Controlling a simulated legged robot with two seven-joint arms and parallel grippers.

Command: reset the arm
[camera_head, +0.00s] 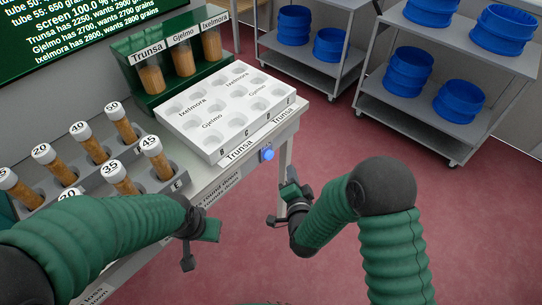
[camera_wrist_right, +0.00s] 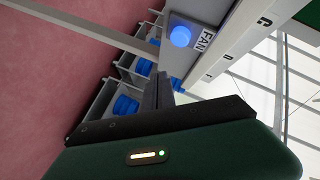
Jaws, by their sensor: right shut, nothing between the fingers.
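My right gripper (camera_head: 282,207) hangs over the red floor, just off the front right end of the table. It is shut and empty; its dark fingers (camera_wrist_right: 164,90) lie together in the right wrist view. Its arm is bent, with the elbow to the right. My left gripper (camera_head: 198,240) is in front of the table edge, and its arm comes in from the left. I see nothing in it, but its finger gap is not clear.
A blue button (camera_head: 267,154) is on the table's front, by a FAN label (camera_wrist_right: 203,41). A white tray (camera_head: 216,145), a rack with several capped tubes (camera_head: 90,143) and a green stand with three tubes (camera_head: 150,99) are on the table. Carts with blue tubs (camera_head: 408,70) stand behind.

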